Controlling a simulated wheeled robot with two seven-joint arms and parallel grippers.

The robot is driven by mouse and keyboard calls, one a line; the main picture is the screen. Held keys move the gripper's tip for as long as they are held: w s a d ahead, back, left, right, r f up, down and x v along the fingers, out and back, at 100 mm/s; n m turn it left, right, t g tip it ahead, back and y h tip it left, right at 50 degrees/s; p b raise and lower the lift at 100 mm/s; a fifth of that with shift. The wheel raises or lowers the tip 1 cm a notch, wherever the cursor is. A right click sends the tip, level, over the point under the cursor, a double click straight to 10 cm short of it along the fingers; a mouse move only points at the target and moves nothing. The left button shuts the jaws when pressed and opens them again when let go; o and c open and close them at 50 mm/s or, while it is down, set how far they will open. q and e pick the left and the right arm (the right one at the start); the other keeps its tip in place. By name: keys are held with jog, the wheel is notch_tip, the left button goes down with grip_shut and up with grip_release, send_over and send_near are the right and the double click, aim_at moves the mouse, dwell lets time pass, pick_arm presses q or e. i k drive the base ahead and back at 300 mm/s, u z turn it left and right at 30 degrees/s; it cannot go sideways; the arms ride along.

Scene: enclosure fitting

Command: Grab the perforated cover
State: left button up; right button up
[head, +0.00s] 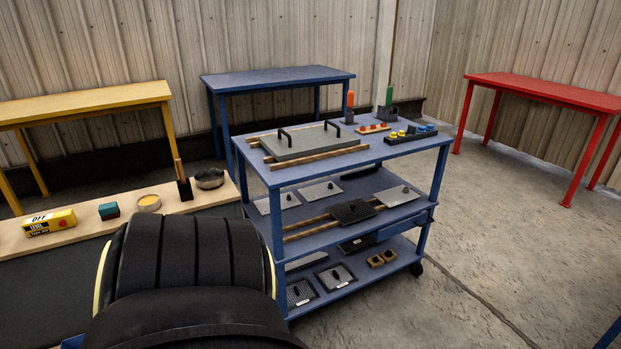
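Two small dark-edged plates lie on the bottom shelf of the blue cart. The left plate (300,292) has a grid-like, perforated-looking face and is partly cut off by the cart's front post. The right plate (336,277) has a grey face and a small dark knob; its fine surface is too small to tell. Either could be the perforated cover. Neither of my grippers is in view. A large black rounded part of my own body fills the lower left foreground.
The blue cart (433,158) carries a grey two-handled panel (300,145) on top and flat knobbed plates (321,191) on its middle shelf. A wooden bench (226,192) stands left, a red table (545,91) right. Concrete floor right of the cart is open.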

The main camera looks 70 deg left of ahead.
aim_at(347, 212)
jog(key=u, duration=0.65)
jog(key=i, duration=1.95)
jog(key=u, duration=2.3)
